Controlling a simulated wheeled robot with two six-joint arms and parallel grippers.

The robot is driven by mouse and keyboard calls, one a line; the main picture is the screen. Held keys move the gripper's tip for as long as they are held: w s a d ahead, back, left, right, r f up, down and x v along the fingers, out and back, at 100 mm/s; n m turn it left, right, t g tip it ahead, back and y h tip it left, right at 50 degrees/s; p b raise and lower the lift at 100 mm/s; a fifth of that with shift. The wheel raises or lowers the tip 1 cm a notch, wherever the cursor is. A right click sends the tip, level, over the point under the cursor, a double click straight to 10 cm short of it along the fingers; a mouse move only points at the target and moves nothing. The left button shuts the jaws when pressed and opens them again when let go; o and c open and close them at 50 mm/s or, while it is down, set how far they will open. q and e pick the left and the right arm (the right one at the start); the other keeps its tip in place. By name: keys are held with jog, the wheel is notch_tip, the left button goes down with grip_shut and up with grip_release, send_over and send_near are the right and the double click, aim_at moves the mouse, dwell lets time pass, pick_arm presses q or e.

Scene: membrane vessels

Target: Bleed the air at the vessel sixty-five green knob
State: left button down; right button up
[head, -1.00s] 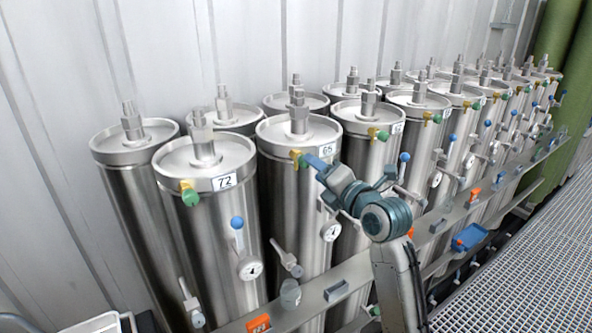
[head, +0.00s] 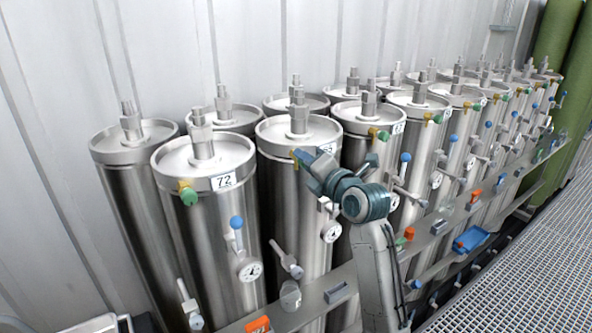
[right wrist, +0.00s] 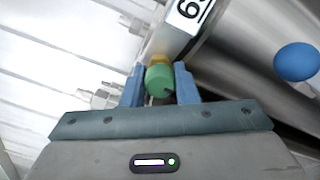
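Vessel sixty-five (head: 290,200) is a steel cylinder in the front row, with a partly covered number plate near its top rim. My right gripper (head: 299,158) is at that rim and hides its green knob in the head view. In the right wrist view the green knob (right wrist: 159,80), on a yellow brass fitting (right wrist: 160,59), sits between the two blue fingers of the gripper (right wrist: 160,86). The number plate (right wrist: 187,12) is cut off by the picture edge. My left gripper is not in view.
Vessel 72 (head: 207,170) with its own green knob (head: 188,194) stands just left. More vessels stand close behind and to the right. A blue-knobbed lever (right wrist: 296,62) is right of my gripper. A rail (head: 330,294) runs along the front, with a grated walkway (head: 530,270) at right.

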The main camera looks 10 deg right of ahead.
jog(key=shift+c, duration=0.5)
jog(key=shift+f, duration=0.1)
jog(key=n+b, duration=0.2)
jog(key=b, duration=0.1)
jog(key=shift+f+n, duration=0.15)
jog(key=shift+n, duration=0.15)
jog(key=shift+n+b, duration=0.45)
jog(key=shift+n, duration=0.25)
jog(key=shift+n+b, duration=1.6)
jog(key=shift+n, duration=0.4)
jog(key=shift+r, duration=0.2)
